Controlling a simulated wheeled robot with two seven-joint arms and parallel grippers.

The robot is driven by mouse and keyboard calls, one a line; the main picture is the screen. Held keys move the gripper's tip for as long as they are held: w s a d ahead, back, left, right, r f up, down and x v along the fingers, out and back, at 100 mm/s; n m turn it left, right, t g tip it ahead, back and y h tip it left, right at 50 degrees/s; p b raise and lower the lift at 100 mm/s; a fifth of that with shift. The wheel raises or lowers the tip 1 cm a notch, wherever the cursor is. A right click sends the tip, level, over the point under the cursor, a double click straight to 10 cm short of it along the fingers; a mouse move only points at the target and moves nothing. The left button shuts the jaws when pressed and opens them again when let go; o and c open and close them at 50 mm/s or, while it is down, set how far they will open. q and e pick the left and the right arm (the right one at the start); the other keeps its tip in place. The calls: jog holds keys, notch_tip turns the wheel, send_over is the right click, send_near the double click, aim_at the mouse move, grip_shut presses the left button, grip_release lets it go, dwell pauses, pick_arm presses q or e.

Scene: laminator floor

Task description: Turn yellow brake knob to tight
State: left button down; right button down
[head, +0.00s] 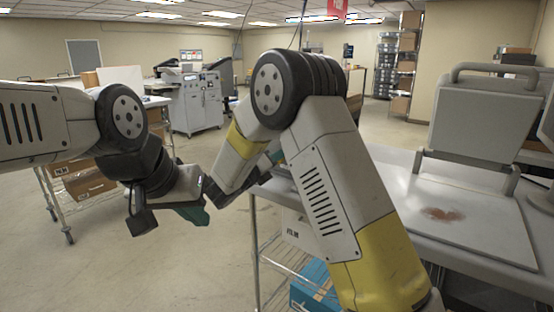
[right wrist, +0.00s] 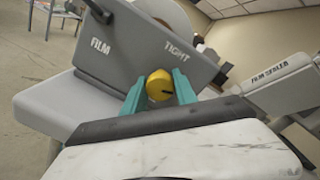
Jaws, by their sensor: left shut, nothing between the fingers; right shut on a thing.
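The yellow brake knob (right wrist: 159,85) sits on the grey face of a machine housing (right wrist: 125,45) in the right wrist view, below the printed word TIGHT. A dark pointer line shows on the knob. My right gripper (right wrist: 160,88) has its two teal fingers on either side of the knob, shut on it. In the head view my right arm hides the knob, and my right gripper's fingers are mostly hidden behind it. My left gripper (head: 195,214) is shut and empty, hanging over the floor left of the table.
A grey table (head: 400,190) on a wire rack stands at the right, with a grey press-like machine (head: 478,120) on it. The word FILM is printed left of TIGHT on the housing. A wire cart with boxes (head: 88,184) stands at the left. Open floor lies between.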

jog(key=n, duration=0.7)
jog(key=shift+a+f, duration=0.1)
jog(key=n, duration=0.3)
jog(key=shift+n+g, duration=0.3)
jog(key=shift+f+n, duration=0.1)
jog(key=shift+n, duration=1.4)
jog(key=c, duration=1)
grip_release()
jog(key=v, duration=0.7)
jog(key=shift+s+a, duration=0.25)
jog(key=shift+s, duration=0.1)
